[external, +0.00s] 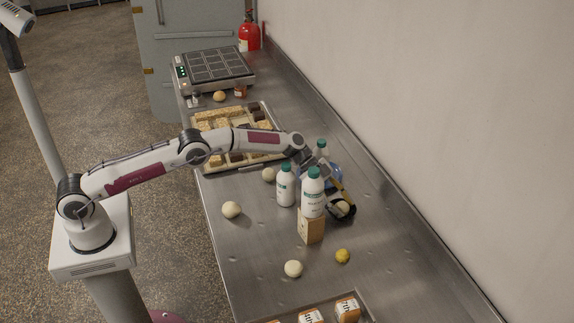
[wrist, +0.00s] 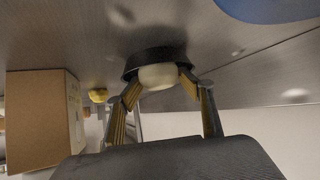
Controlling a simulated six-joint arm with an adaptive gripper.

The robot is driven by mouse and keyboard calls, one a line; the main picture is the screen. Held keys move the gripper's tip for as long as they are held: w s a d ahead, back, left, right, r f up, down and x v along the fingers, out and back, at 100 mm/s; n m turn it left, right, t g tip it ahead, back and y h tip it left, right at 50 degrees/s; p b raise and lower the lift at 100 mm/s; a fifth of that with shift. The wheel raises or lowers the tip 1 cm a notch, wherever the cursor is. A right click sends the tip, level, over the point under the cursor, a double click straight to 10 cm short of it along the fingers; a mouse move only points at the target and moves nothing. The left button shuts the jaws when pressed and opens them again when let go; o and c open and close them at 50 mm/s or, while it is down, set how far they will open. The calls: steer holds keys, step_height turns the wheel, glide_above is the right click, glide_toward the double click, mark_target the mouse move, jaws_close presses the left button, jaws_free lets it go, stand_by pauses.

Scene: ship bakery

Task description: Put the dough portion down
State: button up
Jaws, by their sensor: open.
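A pale dough portion (external: 343,208) sits in a small dark round dish on the steel counter. In the wrist view the dough portion (wrist: 158,77) shows against the dark dish (wrist: 153,57). My gripper (external: 342,205) is low over the counter at the dish. In the wrist view my gripper (wrist: 158,88) has its yellow-lined fingers apart, one on each side of the dough. I cannot tell whether the fingertips touch it. Part of the dough and dish is hidden by the fingers in the external view.
White bottles (external: 312,193) with teal caps and a brown box (external: 311,228) stand close left of my gripper. A blue object (external: 334,172) lies behind it. A yellow ball (external: 343,256) and loose dough balls (external: 293,268) lie around. The counter to the right is clear up to the wall.

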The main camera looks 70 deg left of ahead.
mark_target(343, 204)
steer(key=shift+r, duration=0.25)
steer(key=shift+v, duration=1.3)
steer(key=shift+s+a+r, duration=0.1)
steer(key=shift+a+r, duration=0.05)
steer(key=shift+r, duration=3.4)
